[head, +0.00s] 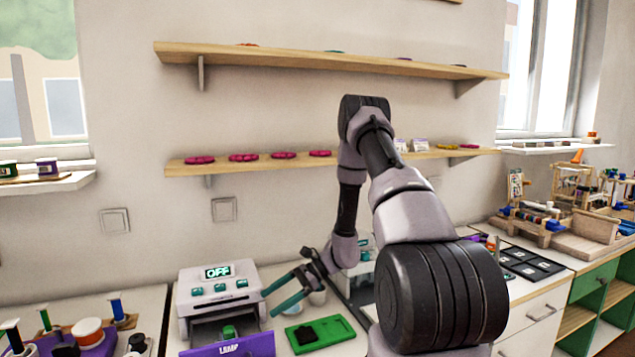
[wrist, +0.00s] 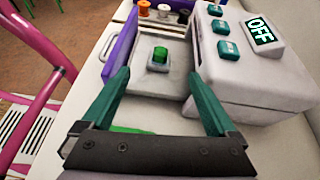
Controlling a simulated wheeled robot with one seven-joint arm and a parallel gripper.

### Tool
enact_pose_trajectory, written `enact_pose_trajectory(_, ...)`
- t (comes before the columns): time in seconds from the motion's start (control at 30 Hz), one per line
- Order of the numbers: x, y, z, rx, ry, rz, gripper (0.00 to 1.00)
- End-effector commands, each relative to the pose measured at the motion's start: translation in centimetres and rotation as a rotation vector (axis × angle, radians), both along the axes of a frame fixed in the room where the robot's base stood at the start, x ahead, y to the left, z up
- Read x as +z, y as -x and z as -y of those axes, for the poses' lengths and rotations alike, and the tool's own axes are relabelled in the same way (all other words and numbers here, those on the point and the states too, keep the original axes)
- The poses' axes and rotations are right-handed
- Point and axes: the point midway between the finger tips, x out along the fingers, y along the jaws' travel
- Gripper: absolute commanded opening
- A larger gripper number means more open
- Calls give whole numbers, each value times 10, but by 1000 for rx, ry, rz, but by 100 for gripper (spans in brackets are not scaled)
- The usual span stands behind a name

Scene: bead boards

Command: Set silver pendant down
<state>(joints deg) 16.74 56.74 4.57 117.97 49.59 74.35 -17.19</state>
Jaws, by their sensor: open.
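A small silver square piece with a raised green centre, apparently the silver pendant (wrist: 158,66), lies on the pale tray (wrist: 172,94) at the front of the lamp machine. In the wrist view it shows between and just beyond my open fingertips (wrist: 158,76); nothing is held. In the head view, the green centre shows in the lamp machine's (head: 213,287) opening, and my gripper (head: 271,303) is open to the right of it. The machine's display reads OFF. Whether a finger touches the tray is unclear.
A purple LAMP panel (head: 235,347) fronts the machine. A green board (head: 332,329) lies on the counter to its right, below my gripper. Spools (wrist: 165,12) stand beyond the tray. A pink chair frame (wrist: 40,95) is at the left of the wrist view.

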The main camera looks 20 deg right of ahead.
Motion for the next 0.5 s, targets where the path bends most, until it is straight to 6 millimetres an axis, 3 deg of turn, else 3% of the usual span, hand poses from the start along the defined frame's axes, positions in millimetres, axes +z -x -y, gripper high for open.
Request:
enact_pose_trajectory(0.27, 114, 7, 5, 211, 189, 238, 94)
enact_pose_trajectory(0.5, 206, 37, 13, 378, 392, 464, 94)
